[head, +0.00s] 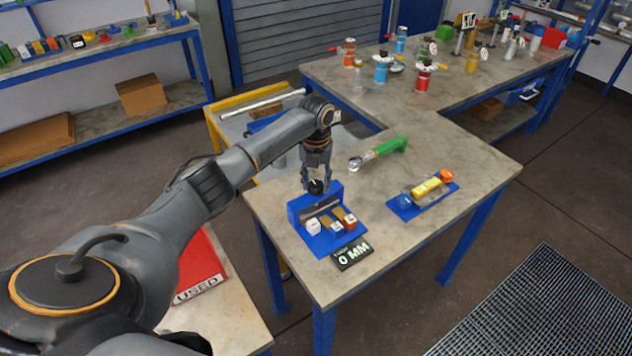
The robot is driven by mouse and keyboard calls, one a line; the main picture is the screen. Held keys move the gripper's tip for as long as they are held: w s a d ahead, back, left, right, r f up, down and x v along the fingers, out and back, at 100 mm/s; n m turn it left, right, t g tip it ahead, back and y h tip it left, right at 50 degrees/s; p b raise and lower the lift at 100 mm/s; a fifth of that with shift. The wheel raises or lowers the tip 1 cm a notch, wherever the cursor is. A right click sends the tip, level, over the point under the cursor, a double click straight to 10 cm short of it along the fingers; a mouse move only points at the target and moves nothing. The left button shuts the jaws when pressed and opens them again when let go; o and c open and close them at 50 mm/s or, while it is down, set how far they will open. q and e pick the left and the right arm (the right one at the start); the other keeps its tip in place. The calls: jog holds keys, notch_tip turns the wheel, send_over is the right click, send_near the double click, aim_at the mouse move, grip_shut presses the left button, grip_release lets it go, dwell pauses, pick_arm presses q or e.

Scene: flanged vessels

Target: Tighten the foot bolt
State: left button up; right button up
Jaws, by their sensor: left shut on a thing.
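My left gripper (316,182) comes in over the near table and points down at the back edge of a blue holder (297,212). It is shut on a small dark round piece (317,187), partly hidden by its fingers. I cannot tell whether that piece touches the holder. The holder carries a dark bar and several small blocks with pale and brown faces. A green-handled wrench (388,147) lies on the table to the right of the gripper, apart from it. I cannot make out a foot bolt. My right gripper is not in view.
A black "0 MM" sign (352,254) lies before the holder. A blue tray (404,208) with a yellow cylinder (427,187) is to the right. Colored flanged vessels (424,78) stand on the far table. A red "USED" bin (199,262) is at lower left.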

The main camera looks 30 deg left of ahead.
aim_at(316, 184)
pick_arm(q)
jog(key=o, duration=1.1)
jog(key=shift+o, duration=0.2)
notch_tip(316, 184, up, 12)
